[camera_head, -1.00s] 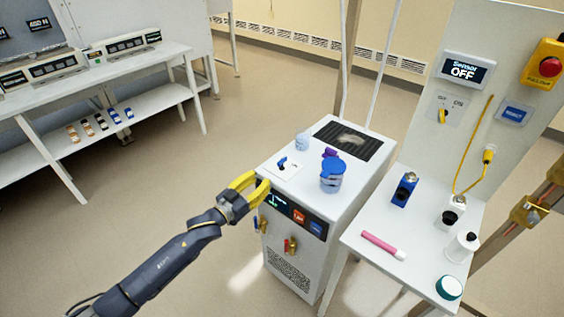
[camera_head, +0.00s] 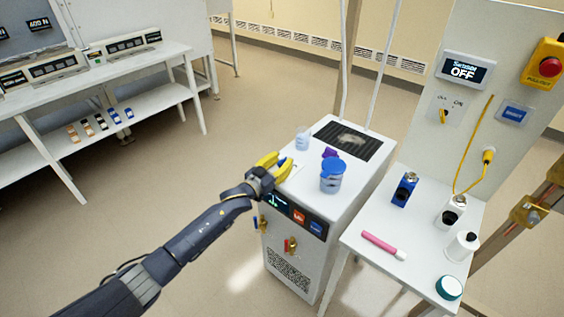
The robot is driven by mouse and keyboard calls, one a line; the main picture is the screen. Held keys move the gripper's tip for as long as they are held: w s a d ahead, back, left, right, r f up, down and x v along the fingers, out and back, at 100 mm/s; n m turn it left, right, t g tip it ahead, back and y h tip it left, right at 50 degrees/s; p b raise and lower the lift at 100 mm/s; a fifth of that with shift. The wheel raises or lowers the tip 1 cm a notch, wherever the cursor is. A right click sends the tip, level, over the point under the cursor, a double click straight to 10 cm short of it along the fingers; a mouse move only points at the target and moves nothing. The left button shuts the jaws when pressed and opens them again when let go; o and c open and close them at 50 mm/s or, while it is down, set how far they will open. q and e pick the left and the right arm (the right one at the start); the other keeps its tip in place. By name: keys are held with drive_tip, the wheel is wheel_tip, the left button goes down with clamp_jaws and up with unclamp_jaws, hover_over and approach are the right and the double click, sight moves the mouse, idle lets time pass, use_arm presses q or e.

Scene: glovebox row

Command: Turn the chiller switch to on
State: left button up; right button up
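The chiller (camera_head: 345,207) is a white floor-standing box with a dark front panel and a black grille on its top. Its switch (camera_head: 282,161) is a blue lever on a pale plate at the top's left front corner. My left gripper (camera_head: 284,161) has yellow fingers, which are apart and over the switch. Part of the blue lever shows between the fingertips; the rest and most of the plate are hidden. I cannot tell whether the fingers touch the lever. My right gripper is not in view.
A white side table (camera_head: 417,228) holds bottles and a pink marker. Floor left of the chiller is clear.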

use_arm(q)
drive_tip(key=shift+c, duration=0.4)
clamp_jaws()
drive_tip(key=shift+w+m+g+h, duration=0.1)
drive_tip(key=shift+m+g+h, duration=0.2)
drive_tip(key=shift+h, duration=0.1)
drive_tip(key=shift+a+r+m+g+h, duration=0.1)
drive_tip(key=shift+m+g+h, duration=2.3)
drive_tip(key=shift+m+g, duration=0.2)
drive_tip(key=shift+g, duration=0.7)
drive_tip(key=shift+m+g, duration=0.4)
drive_tip(key=shift+g, duration=0.2)
